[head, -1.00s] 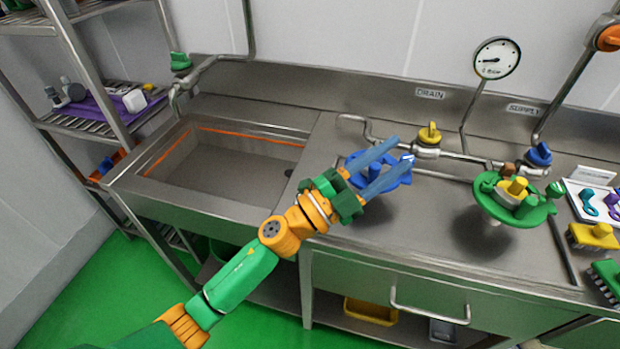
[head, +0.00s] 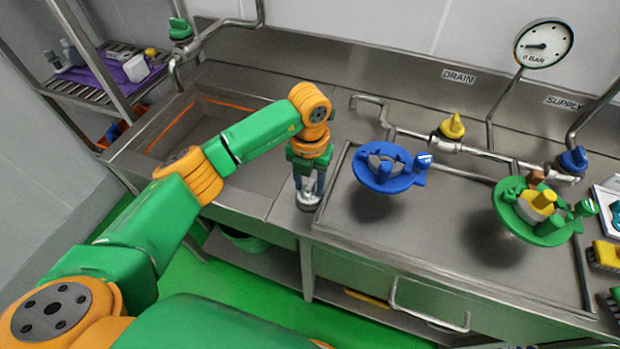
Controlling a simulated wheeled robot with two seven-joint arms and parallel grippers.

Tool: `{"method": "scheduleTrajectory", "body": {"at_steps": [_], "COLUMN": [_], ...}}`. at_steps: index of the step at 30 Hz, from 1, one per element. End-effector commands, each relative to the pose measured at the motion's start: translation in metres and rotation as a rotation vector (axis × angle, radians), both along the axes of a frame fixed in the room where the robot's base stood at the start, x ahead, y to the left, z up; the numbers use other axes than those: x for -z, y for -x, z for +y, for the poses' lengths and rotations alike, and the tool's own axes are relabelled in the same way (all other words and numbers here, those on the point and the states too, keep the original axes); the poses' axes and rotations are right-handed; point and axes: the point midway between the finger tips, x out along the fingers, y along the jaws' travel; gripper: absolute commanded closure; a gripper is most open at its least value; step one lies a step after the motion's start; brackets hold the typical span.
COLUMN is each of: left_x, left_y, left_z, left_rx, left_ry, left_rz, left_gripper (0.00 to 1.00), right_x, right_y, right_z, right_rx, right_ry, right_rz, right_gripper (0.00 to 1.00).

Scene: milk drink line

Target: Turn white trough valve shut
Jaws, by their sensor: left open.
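No valve that is clearly white shows. A small pale grey round fitting (head: 308,202) sits on the steel top between the sink and the drainboard; I cannot tell if it is the white trough valve. The steel trough sink (head: 160,181) is at the left, partly hidden by my left arm. A green tap knob (head: 180,29) stands behind it. My right gripper is out of view.
A blue ring-shaped part (head: 386,178) and a green one with a yellow centre (head: 524,220) are right of the gripper. Behind them are a yellow drain knob (head: 453,126), a blue supply knob (head: 573,160) and a gauge (head: 544,44). A rail handle (head: 430,315) fronts the counter.

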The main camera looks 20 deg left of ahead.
Motion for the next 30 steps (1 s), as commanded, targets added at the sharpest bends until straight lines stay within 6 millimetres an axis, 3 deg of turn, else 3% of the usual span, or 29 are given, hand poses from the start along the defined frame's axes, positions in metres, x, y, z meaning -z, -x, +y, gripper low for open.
{"method": "scheduleTrajectory", "body": {"at_steps": [6, 11, 22, 30], "left_x": [0.001, 0.001, 0.002, 0.004], "left_y": [0.000, 0.000, 0.000, -0.001], "left_z": [0.000, -0.001, 0.000, -0.001], "left_rx": [0.001, 0.001, 0.020, 0.162], "left_ry": [0.001, 0.002, 0.002, 0.002], "left_rz": [0.000, 0.000, -0.002, -0.003], "left_gripper": [0.56, 1.00, 1.00, 1.00], "right_x": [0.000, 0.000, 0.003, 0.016], "right_y": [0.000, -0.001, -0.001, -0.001], "right_z": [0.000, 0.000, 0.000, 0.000], "right_rx": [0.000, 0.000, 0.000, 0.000], "right_ry": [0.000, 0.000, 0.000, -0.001], "right_rz": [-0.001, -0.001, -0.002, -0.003], "right_gripper": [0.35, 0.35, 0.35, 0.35]}}
